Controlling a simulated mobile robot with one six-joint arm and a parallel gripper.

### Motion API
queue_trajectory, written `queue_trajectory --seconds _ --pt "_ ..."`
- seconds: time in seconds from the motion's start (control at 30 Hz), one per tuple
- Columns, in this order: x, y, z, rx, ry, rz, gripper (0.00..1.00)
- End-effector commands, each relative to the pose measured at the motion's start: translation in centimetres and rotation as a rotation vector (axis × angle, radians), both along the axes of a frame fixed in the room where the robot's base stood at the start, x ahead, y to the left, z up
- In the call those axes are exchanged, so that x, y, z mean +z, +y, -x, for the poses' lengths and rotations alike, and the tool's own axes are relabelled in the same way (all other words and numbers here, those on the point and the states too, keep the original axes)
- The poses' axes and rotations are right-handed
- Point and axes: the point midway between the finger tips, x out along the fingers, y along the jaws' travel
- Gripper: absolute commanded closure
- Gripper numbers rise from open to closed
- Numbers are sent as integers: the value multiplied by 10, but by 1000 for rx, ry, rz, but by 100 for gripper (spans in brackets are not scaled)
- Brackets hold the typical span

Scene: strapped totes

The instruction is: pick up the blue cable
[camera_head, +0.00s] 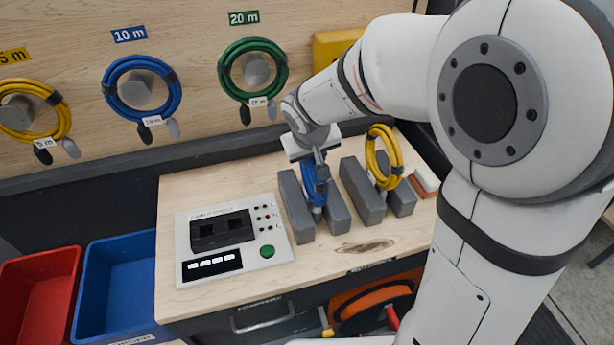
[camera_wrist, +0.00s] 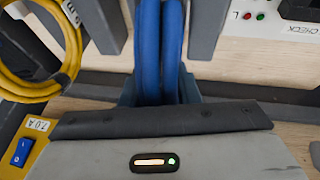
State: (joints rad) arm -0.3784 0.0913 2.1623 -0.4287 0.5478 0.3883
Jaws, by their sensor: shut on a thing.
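A coiled blue cable (camera_head: 314,190) stands upright between two grey blocks of a holder (camera_head: 296,206) on the wooden bench. My gripper (camera_head: 319,172) is above it, pointing down, and is shut on the upper part of the coil. The wrist view shows the blue cable (camera_wrist: 160,45) running between the grey blocks, close in front of my gripper's body. The lower part of the coil is partly hidden by the holder. Another blue cable (camera_head: 116,92) hangs on a wall peg under the 10 m label.
A yellow cable (camera_head: 372,154) stands in a second grey holder (camera_head: 362,192) just right. A tester panel (camera_head: 187,268) lies left of the holders. Yellow (camera_head: 65,118) and green (camera_head: 225,72) cables hang on the wall. Red (camera_head: 35,300) and blue (camera_head: 117,285) bins stand at lower left.

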Motion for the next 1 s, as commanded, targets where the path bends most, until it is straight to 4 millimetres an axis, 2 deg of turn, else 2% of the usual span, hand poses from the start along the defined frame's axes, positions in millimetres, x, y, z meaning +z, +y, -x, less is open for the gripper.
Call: queue_trajectory --seconds 0.1,1.0 --pt "0 0 0 0 0 0 100" --pt "0 -1 0 -1 1 1 100"
